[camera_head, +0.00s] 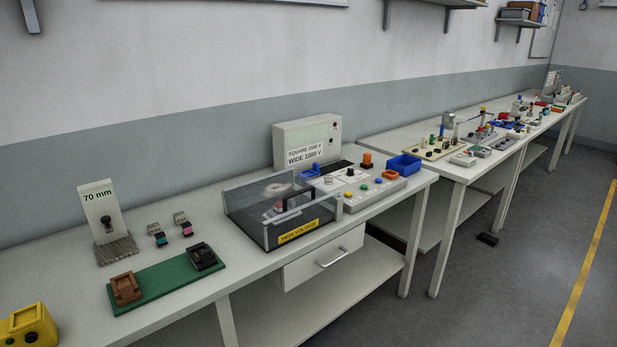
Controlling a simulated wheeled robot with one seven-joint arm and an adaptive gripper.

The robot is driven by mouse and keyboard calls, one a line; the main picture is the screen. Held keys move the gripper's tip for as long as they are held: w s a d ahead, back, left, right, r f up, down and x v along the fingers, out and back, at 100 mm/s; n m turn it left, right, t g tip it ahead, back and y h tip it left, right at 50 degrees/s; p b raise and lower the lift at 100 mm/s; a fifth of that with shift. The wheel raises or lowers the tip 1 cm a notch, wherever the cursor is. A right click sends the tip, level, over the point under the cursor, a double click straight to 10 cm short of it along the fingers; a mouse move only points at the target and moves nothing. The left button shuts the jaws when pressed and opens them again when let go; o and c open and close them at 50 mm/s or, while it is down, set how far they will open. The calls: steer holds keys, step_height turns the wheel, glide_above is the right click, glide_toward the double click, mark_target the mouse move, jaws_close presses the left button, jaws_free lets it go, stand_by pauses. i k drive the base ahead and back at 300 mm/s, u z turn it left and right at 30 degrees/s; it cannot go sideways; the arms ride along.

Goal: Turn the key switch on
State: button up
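A grey control panel (372,187) lies on the near bench, beside a clear-sided box (290,236) with a yellow "HIGH VOLTAGE" label. My gripper is not in view.
A grey meter box (307,139) stands behind the panel, and a blue bin (404,165) sits right of it. A "70 mm" stand (103,211), a green board (165,280) and a yellow block (28,327) are on the left. Open floor (500,290) lies at right.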

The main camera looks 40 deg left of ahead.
mark_target(329, 180)
steer(key=u, duration=1.1)
steer(key=i, duration=0.55)
steer(key=u, duration=0.35)
